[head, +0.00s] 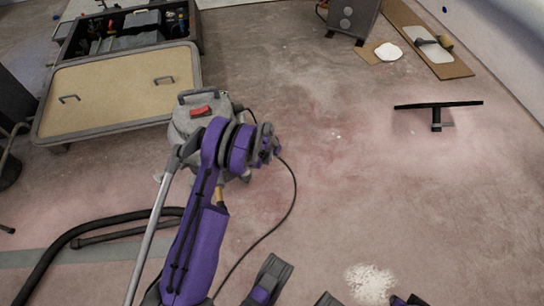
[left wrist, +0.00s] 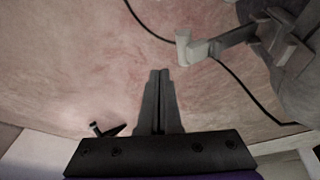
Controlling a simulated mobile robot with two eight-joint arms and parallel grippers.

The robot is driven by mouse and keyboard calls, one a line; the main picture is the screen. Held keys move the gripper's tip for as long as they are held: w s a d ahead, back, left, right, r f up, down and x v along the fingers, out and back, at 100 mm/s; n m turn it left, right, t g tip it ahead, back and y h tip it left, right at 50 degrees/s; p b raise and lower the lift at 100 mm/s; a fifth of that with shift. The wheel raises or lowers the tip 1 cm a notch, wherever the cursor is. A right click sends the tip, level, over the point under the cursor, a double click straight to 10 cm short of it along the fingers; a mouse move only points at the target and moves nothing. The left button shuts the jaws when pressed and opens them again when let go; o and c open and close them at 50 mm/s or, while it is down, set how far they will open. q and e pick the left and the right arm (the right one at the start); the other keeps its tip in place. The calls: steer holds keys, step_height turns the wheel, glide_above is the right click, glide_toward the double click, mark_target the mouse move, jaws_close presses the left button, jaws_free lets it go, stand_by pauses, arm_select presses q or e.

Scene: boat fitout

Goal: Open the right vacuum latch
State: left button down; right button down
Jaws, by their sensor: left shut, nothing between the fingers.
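The grey shop vacuum (head: 187,122), with a red switch on top, stands on the floor in the head view, partly hidden behind my left arm. In the left wrist view its dark body (left wrist: 300,85) is at the right edge. A pale grey latch-like lever (left wrist: 222,42) sticks out from it; I cannot tell whether it is open or closed. My left gripper (head: 272,147) is beside the vacuum's right side. In the left wrist view its fingers (left wrist: 160,73) are together and empty, apart from the lever.
A black hose (head: 75,230) and a metal wand (head: 152,240) lie left of my arm. A thin cable (head: 295,195) curves across the floor. A black floor tool (head: 437,106) and white powder (head: 370,282) are to the right; floor between is mostly clear.

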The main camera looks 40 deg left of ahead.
arm_select(q)
steer(key=s+d+r+p, duration=0.1)
steer(key=d+r, duration=0.5)
steer(key=d, duration=0.1)
steer(key=shift+s+r+p, duration=0.35)
steer(key=shift+s+r, duration=0.05)
